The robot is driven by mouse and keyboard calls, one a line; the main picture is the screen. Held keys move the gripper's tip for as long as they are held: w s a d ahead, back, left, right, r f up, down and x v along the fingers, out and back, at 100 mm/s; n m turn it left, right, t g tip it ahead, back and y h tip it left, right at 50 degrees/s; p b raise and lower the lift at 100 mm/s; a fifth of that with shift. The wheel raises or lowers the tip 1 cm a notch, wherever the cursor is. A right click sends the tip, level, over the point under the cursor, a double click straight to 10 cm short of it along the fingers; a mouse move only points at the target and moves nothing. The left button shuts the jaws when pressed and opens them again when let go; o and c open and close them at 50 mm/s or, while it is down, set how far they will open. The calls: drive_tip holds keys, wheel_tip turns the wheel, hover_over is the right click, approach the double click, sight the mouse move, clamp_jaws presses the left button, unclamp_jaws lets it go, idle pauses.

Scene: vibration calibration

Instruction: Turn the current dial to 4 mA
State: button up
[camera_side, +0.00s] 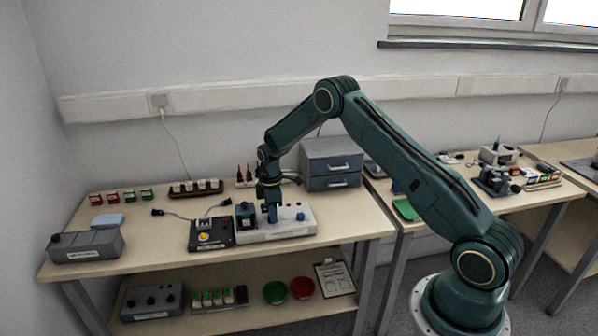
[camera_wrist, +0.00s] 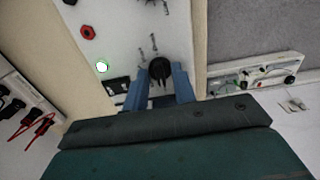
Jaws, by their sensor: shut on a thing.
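A black knob (camera_wrist: 160,69), which I take to be the current dial, sits on a white panel (camera_wrist: 130,30) in the wrist view. The two blue fingers of my gripper (camera_wrist: 159,83) stand on either side of it and are shut on it. In the side view my gripper (camera_side: 271,212) points down onto the white box (camera_side: 250,235) on the bench. The dial is hidden there behind the fingers. No scale marks or mA value can be read in either view.
A green lit lamp (camera_wrist: 102,66) and a red hexagonal part (camera_wrist: 87,32) are on the panel. A blue knob (camera_side: 300,216) is right of my gripper. A black unit with a yellow button (camera_side: 203,237) stands left of the white box. Grey drawers (camera_side: 331,165) stand behind.

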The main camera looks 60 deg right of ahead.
idle(0.3)
drive_tip(key=o, duration=1)
drive_tip(key=shift+r, duration=0.2)
wheel_tip(320, 180, up, 14)
drive_tip(key=shift+f, duration=0.25)
